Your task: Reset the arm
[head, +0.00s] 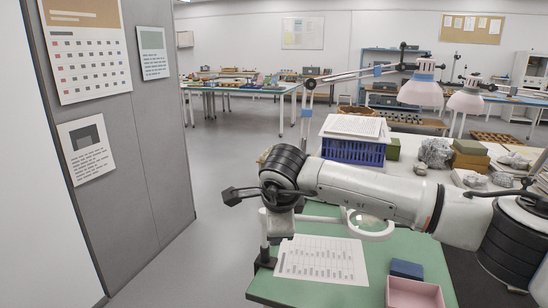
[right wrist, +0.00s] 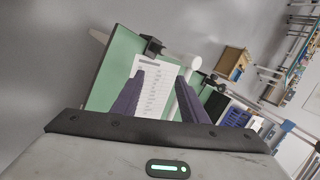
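My right arm (head: 375,190) reaches in from the right in the head view, above the green-topped table (head: 275,288). Its gripper cannot be made out in that view. In the right wrist view the two dark fingers of my right gripper (right wrist: 161,77) stand apart with nothing between them. Beyond them lie the green table top (right wrist: 118,72) and a printed sheet (right wrist: 150,68). My left gripper is in neither view.
Near my right arm are a ring magnifier (head: 370,228), a printed sheet (head: 322,260), a pink tray (head: 414,293), a blue box (head: 407,269) and a blue crate (head: 352,152). A grey partition (head: 150,120) stands left. Open floor (head: 225,190) lies between.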

